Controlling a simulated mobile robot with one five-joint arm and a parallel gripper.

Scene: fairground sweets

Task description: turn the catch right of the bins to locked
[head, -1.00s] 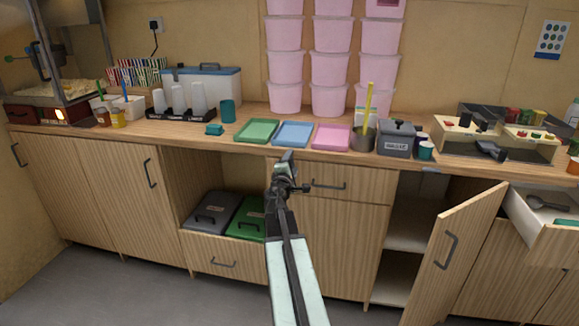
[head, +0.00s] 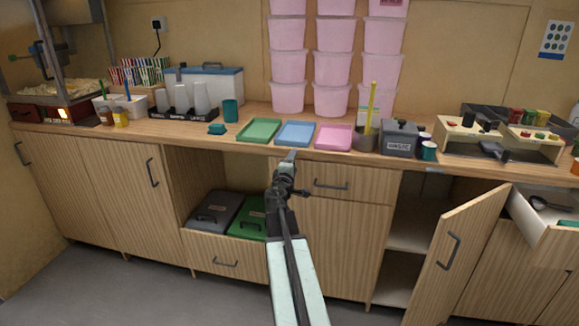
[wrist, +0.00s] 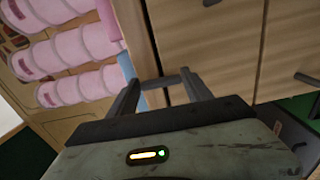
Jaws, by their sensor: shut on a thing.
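My gripper (head: 289,161) is at the front of the counter, just right of the open bay with the bins. It also shows in the wrist view (wrist: 158,80), with its two fingers on either side of a small dark bar (wrist: 160,83) against the wood. That bar seems to be the catch, and the gripper is shut on it. In the head view my gripper hides the catch, so I cannot tell whether it stands at locked. The grey bin (head: 215,212) and the green bin (head: 248,217) sit in the bay to the left.
A closed drawer (head: 345,183) lies right of my gripper. A cupboard door (head: 455,250) stands open farther right, beside a pulled-out drawer (head: 548,215). Green, blue and pink trays (head: 295,144) lie on the counter above. The floor at the left is clear.

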